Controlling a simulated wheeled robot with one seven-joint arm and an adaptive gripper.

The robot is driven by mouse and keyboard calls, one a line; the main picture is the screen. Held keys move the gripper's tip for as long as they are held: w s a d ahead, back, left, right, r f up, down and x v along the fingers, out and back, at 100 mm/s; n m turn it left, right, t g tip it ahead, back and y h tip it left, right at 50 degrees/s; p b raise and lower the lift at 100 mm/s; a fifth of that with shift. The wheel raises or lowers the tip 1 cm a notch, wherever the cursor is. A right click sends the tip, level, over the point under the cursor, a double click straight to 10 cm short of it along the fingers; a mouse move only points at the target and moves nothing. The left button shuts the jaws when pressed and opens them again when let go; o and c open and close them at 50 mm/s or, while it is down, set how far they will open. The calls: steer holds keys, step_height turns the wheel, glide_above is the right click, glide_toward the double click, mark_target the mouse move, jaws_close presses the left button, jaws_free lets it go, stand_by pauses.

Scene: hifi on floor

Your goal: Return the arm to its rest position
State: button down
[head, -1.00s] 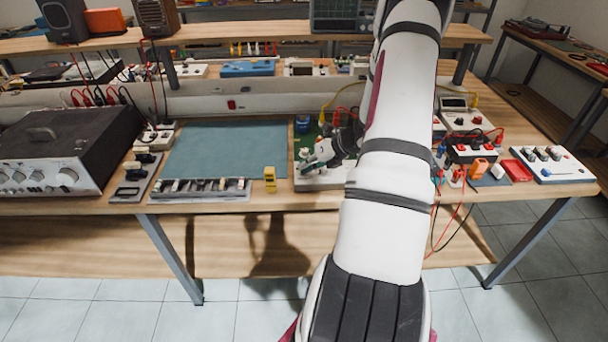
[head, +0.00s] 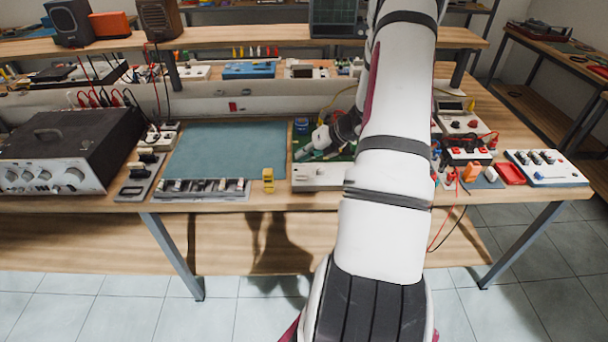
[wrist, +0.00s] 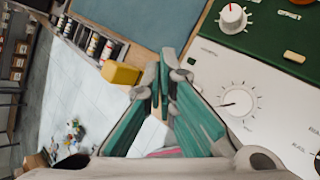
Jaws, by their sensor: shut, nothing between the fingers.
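My gripper (wrist: 160,85) shows in the wrist view with its two teal-padded fingers together and nothing between them. In the head view my gripper (head: 305,152) is small and partly hidden by my arm, above the green and white instrument panel (head: 318,177). In the wrist view the panel (wrist: 265,75) lies to the right of the fingers, with white knobs on it. My gripper looks clear of the panel, but the exact gap cannot be told.
A yellow block (head: 268,180) stands at the table's front edge; it also shows in the wrist view (wrist: 120,73). A teal mat (head: 228,150) is bare. A black amplifier (head: 70,145) stands at left. Small boxes and cables (head: 465,140) lie right of my arm.

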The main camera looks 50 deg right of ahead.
steer(key=shift+r, duration=0.75)
steer(key=a+r+n+g+y, duration=0.1)
steer(key=a+r+n+g, duration=0.1)
steer(key=a+r+n, duration=1)
steer(key=a+r+n+g, duration=0.2)
steer(key=a+r+n, duration=0.75)
steer(key=a, duration=0.45)
steer(key=s+a+r+n+h, duration=0.1)
steer(key=s+a+r+n, duration=0.3)
steer(key=s+n, duration=0.5)
steer(key=s+a+r+n+h, duration=0.2)
steer(key=s+a+r+n, duration=0.3)
steer(key=s+a+n, duration=0.3)
steer(key=s+n, duration=0.1)
steer(key=n, duration=0.2)
steer(key=shift+s+a+t+h, duration=0.2)
steer(key=shift+a+t+h, duration=0.1)
steer(key=shift+a+t, duration=0.1)
